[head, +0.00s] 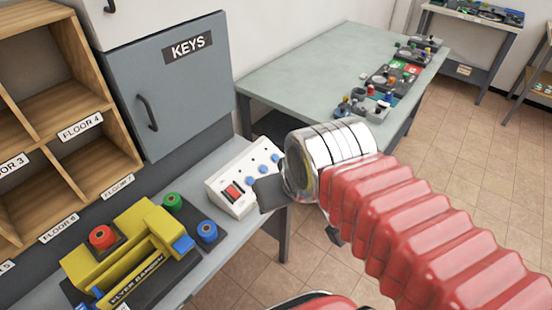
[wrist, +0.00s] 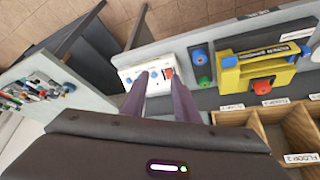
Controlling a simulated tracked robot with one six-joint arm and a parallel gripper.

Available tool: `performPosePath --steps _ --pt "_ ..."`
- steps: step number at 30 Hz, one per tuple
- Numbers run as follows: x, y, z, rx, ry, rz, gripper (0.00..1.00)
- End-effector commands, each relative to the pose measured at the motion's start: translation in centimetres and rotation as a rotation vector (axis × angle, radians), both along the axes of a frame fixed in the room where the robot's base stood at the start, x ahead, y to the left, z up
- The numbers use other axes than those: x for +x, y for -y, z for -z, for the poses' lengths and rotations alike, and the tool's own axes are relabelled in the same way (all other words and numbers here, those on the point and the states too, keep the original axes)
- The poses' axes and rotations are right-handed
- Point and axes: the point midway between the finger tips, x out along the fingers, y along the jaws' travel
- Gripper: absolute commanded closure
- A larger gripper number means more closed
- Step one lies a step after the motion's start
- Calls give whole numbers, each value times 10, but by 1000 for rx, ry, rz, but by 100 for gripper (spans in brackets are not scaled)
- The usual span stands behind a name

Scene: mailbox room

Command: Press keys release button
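A white control box (head: 226,196) with a red switch (head: 233,192) and blue round buttons (head: 248,182) stands on the grey counter below the keys cabinet (head: 182,95). Its small labels are too small to read, so I cannot tell which control is the keys release. My gripper (head: 270,192) is beside the box's right side in the head view and hides part of it. In the wrist view, the two fingers of my gripper (wrist: 158,88) are apart with nothing between them, pointing at the box (wrist: 146,82). I cannot tell whether they touch it.
A yellow machine (head: 120,250) with a red button sits on the counter left of the box, near green and blue round buttons. Wooden mail slots (head: 65,105) stand behind. A grey-green table (head: 300,75) with several small items is at the back. Tiled floor (head: 450,130) is open at right.

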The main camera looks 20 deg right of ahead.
Motion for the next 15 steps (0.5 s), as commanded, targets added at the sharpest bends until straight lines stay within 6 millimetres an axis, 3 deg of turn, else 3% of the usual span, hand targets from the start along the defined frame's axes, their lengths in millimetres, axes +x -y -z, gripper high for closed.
performPosePath --steps 8,15 --pt "0 0 0 0 0 0 73" --pt "0 0 0 0 0 0 90"
